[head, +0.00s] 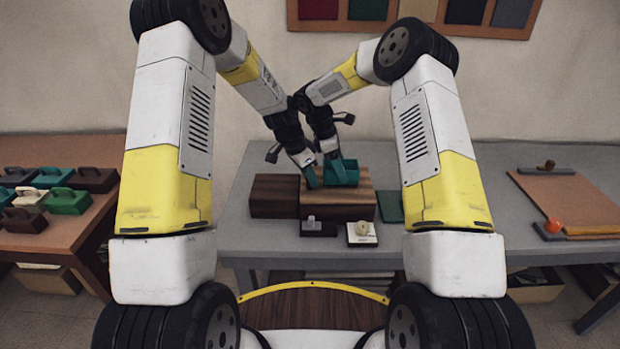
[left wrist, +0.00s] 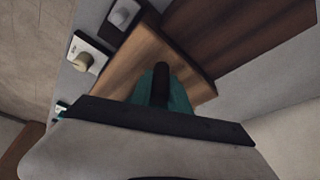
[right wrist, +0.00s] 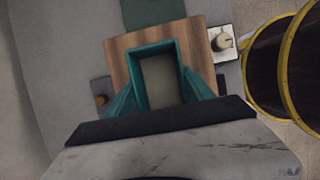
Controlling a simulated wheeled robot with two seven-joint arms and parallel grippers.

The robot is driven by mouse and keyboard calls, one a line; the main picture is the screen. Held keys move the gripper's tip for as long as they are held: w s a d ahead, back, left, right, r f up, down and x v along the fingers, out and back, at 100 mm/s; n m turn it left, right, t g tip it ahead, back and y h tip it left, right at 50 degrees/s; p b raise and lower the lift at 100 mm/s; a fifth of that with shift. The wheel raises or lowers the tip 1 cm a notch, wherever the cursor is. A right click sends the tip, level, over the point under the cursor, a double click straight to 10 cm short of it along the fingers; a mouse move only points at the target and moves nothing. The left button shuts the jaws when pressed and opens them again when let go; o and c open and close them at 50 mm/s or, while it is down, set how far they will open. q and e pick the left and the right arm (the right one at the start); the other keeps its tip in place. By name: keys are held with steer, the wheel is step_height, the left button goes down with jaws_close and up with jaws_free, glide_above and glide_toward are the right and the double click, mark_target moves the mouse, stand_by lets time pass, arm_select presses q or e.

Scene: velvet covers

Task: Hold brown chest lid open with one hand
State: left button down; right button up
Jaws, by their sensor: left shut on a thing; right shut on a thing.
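A dark brown wooden box (head: 275,195) stands on the grey table, left of a lighter wooden block (head: 348,200). Its dark wood also shows in the left wrist view (left wrist: 235,35). I cannot make out a raised lid. A teal open-topped box (head: 343,172) sits on or just above the lighter block. My right gripper (right wrist: 160,95) is shut with its teal fingers on either side of that teal box. My left gripper (left wrist: 160,95) is shut on a dark rounded piece (left wrist: 160,80) above the lighter block. What that piece belongs to is hidden.
Two small knobbed pieces, one dark-based (head: 318,228) and one on a white card (head: 362,234), stand in front. A green mat (head: 390,207) lies right of the block. A left table (head: 75,240) holds several handled blocks.

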arm_select(q)
steer(key=shift+a, duration=0.1)
steer(key=shift+a, duration=7.7)
